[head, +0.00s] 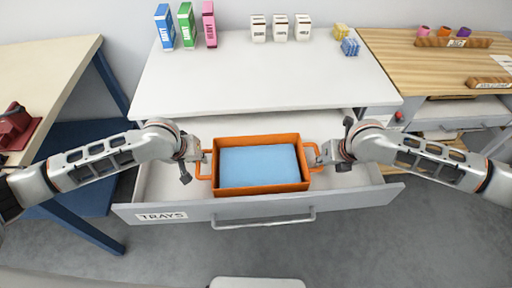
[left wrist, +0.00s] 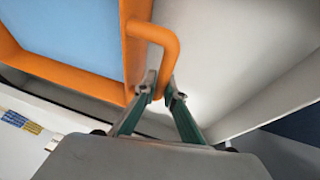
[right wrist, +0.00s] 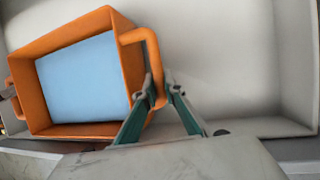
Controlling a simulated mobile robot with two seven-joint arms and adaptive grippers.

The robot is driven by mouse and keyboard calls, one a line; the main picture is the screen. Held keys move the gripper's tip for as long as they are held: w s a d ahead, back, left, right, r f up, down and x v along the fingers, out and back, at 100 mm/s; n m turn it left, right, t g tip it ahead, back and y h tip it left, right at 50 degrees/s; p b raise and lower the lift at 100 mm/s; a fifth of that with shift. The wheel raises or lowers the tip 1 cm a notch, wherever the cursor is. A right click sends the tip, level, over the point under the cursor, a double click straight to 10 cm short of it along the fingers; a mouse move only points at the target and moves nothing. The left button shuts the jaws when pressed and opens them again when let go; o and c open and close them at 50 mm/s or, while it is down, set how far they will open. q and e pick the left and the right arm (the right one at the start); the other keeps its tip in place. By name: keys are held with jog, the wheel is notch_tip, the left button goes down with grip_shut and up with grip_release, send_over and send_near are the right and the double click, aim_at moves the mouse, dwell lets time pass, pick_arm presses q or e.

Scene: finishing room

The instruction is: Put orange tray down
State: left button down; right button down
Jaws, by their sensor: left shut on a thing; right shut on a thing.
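The orange tray (head: 258,190) has a light blue bottom and a handle at each end. In the head view it is level, inside or just above the open drawer (head: 345,195) labelled TRAYS; I cannot tell if it touches the drawer floor. My left gripper (head: 203,165) is shut on the tray's left handle, which also shows in the left wrist view (left wrist: 165,45). My right gripper (head: 318,157) is shut on the right handle, also seen in the right wrist view (right wrist: 152,55). The tray looks empty.
A white worktop (head: 250,80) lies behind the drawer, with coloured boxes, white containers and small yellow and blue blocks at its back. A wooden table (head: 50,80) with a red tool stands left. A wooden bench (head: 430,65) stands right. The drawer has free room either side of the tray.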

pick_arm(q)
jog(key=shift+w+a+f, duration=0.1)
jog(key=shift+a+f, duration=0.1)
jog(key=shift+f, duration=0.2)
pick_arm(e)
jog(key=shift+d+f, duration=0.15)
jog(key=shift+f, duration=0.25)
pick_arm(q)
jog(key=c, duration=2.5)
grip_release()
jog(key=shift+f, duration=0.2)
jog(key=shift+c, duration=0.2)
pick_arm(e)
jog(key=c, duration=2.5)
grip_release()
jog(key=shift+f, duration=0.2)
jog(key=shift+c, duration=0.2)
pick_arm(q)
jog(key=o, duration=0.4)
pick_arm(e)
jog(key=o, duration=0.4)
pick_arm(q)
jog(key=shift+d, duration=0.1)
